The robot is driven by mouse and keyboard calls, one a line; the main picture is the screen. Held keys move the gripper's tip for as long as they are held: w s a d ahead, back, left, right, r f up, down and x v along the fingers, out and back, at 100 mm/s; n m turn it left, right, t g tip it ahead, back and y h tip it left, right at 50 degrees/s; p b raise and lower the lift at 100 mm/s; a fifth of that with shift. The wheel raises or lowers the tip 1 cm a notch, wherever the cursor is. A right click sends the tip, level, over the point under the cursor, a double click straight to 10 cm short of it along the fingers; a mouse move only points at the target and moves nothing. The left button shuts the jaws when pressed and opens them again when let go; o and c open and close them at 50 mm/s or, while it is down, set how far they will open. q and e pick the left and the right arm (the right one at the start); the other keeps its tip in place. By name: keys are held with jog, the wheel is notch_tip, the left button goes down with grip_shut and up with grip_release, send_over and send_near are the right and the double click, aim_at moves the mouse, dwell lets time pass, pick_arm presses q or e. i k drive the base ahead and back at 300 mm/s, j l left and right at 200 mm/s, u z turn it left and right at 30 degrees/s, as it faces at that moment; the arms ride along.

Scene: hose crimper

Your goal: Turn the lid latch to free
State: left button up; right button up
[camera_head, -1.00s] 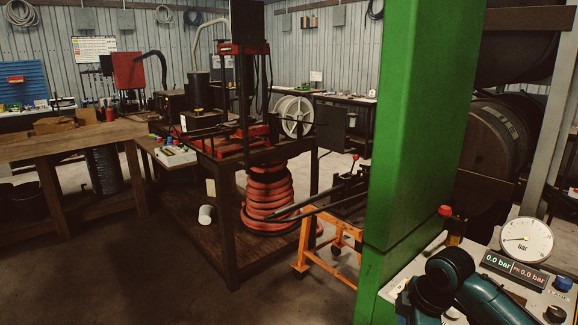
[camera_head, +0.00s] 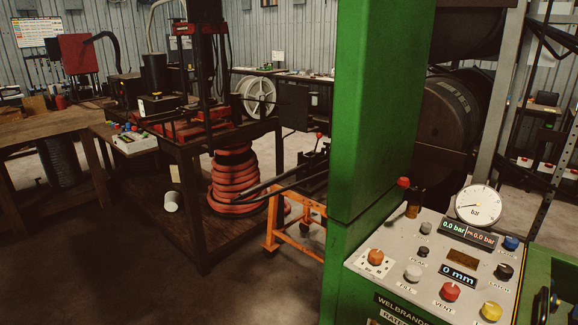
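A sloped grey control panel (camera_head: 398,262) is on the green machine (camera_head: 383,110) at the lower right. A black knob (camera_head: 503,271) is near its right edge, with a small label below that seems to read "LATCH". I cannot tell which way the knob is set. A green part with dark fittings (camera_head: 545,300) is cut off at the lower right corner; I cannot tell whether it is the lid. Neither of my grippers is in view.
The panel also has a blue knob (camera_head: 511,243), red knob (camera_head: 450,291), yellow knob (camera_head: 491,311), orange knob (camera_head: 375,257) and pressure gauge (camera_head: 478,204). A red-tipped lever (camera_head: 404,183) stands behind it. A workbench with a red hose coil (camera_head: 233,180) is left, beyond open floor.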

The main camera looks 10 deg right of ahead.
aim_at(505, 271)
jog(key=z, duration=1.25)
